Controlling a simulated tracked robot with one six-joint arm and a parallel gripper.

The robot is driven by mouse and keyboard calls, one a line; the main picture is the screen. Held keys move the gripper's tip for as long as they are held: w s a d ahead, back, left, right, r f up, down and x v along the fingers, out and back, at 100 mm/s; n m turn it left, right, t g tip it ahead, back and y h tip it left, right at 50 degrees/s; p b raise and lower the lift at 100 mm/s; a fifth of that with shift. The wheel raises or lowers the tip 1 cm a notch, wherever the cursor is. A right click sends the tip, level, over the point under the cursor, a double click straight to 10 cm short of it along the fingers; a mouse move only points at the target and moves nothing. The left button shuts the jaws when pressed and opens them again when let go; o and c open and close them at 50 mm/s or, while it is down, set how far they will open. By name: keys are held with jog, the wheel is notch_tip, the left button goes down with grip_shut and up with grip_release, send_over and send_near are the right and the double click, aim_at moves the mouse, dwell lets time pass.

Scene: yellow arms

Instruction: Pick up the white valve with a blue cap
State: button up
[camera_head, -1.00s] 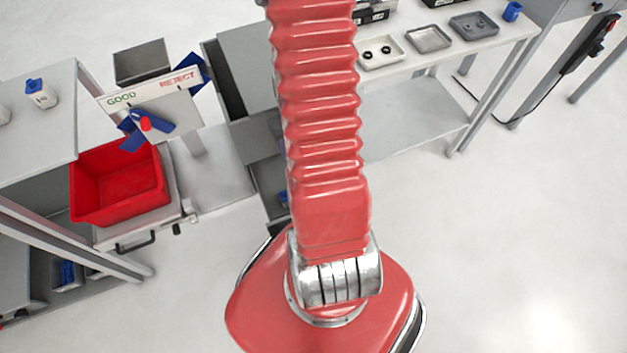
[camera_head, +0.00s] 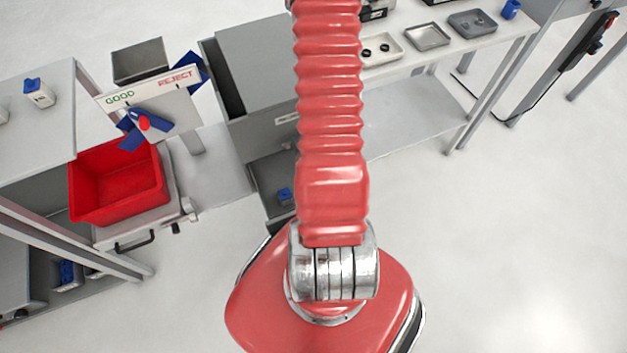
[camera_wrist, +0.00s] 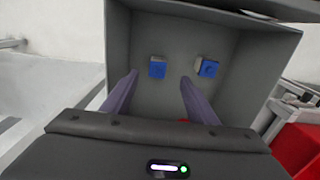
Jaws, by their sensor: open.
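In the wrist view, two blue caps show inside a grey open box or drawer (camera_wrist: 170,105). The left blue cap (camera_wrist: 157,68) lies between and just beyond my fingertips, and the right blue cap (camera_wrist: 208,68) is to the right. Little white shows at their edges. My gripper (camera_wrist: 159,77) is open, with nothing between its fingers. In the head view, a white valve with a blue cap (camera_head: 39,94) stands on the left table. A blue-capped piece (camera_head: 285,194) shows low in the grey cabinet beside my arm. My gripper is hidden in the head view.
A red bin (camera_head: 118,183) stands left under the GOOD/REJECT sign (camera_head: 150,90); red also shows at the wrist view's right edge. The right table (camera_head: 470,45) holds trays with small parts. Floor at right is clear.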

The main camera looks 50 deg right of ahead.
jog(key=shift+f, duration=4.2)
jog(key=shift+f, duration=0.1)
jog(key=shift+d+f, duration=0.1)
jog(key=shift+f, duration=2.4)
jog(key=shift+c, duration=0.7)
jog(key=c, duration=1)
